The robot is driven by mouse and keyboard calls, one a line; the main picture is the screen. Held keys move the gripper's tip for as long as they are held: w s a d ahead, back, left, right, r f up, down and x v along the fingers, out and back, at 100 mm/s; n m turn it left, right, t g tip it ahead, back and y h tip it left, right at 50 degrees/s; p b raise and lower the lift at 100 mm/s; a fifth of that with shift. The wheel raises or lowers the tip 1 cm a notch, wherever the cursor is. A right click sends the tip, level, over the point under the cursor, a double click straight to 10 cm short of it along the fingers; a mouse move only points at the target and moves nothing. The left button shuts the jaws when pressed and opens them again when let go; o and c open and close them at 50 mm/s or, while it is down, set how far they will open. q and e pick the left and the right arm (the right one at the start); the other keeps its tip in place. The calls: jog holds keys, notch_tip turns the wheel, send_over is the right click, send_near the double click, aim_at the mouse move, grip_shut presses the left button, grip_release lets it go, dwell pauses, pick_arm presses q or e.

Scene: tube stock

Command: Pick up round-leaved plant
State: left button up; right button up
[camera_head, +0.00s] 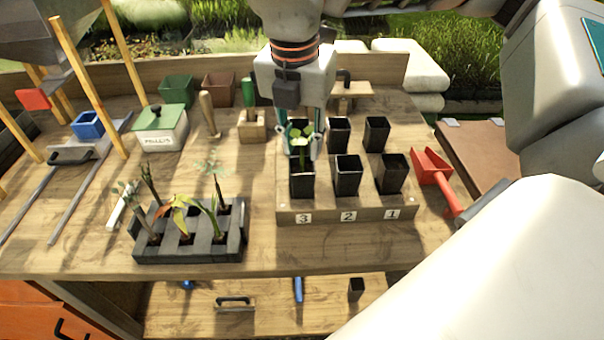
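A small plant with rounded bright green leaves (301,135) stands upright at the left column of black pots, over the front pot marked 3 (302,183). My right gripper (300,143) points down from above, with its fingers apart on either side of the leaves. I see no finger closed on the stem. The stem's lower end is hard to make out against the dark pots. My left gripper is not in view.
A wooden pot stand (346,216) holds several black pots, numbered 3, 2, 1. A dark tray (190,254) with several other seedlings is at the left. A red scoop (436,172) lies right of the stand. A green-lidded box (160,130) stands at the back left.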

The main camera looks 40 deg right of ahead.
notch_tip(320, 180, down, 2)
jog(key=shift+w+d, duration=0.1)
grip_shut()
